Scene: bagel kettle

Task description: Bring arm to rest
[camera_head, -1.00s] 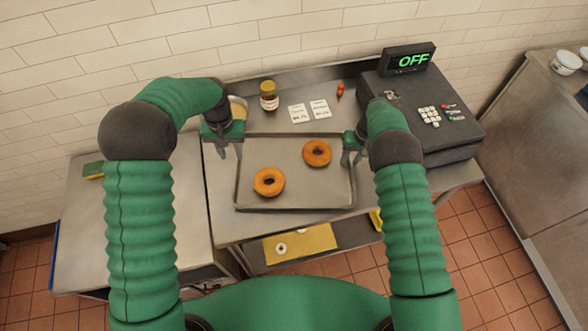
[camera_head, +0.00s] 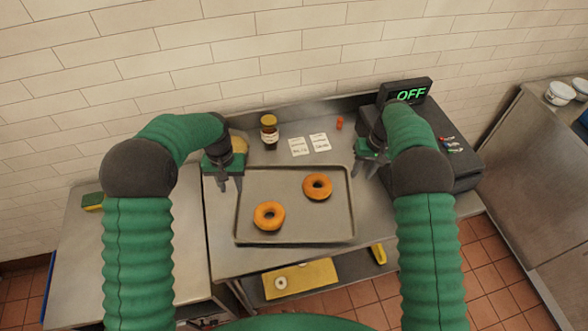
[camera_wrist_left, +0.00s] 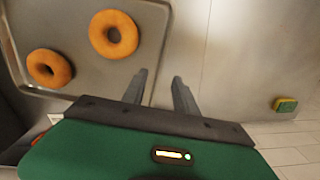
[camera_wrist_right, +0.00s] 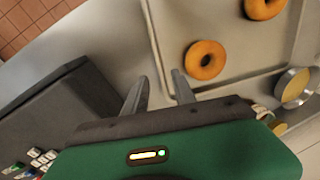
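My left gripper (camera_head: 228,184) hangs over the left rim of the metal tray (camera_head: 296,238), open and empty. Its two fingers stand apart in the left wrist view (camera_wrist_left: 163,88). My right gripper (camera_head: 364,174) is just beyond the tray's right edge, beside the cash register, open and empty. Its fingers stand apart in the right wrist view (camera_wrist_right: 160,90). Two bagels lie on the tray: one nearer the front left (camera_head: 269,226) and one towards the back right (camera_head: 317,195). Neither gripper touches a bagel.
A dark cash register (camera_head: 455,150) with an OFF display (camera_head: 408,95) stands right. A jar (camera_head: 269,138), paper cards (camera_head: 309,144) and a small red item (camera_head: 340,123) stand behind the tray. A sponge (camera_head: 92,202) lies left. A yellow board (camera_head: 300,278) is on a lower shelf.

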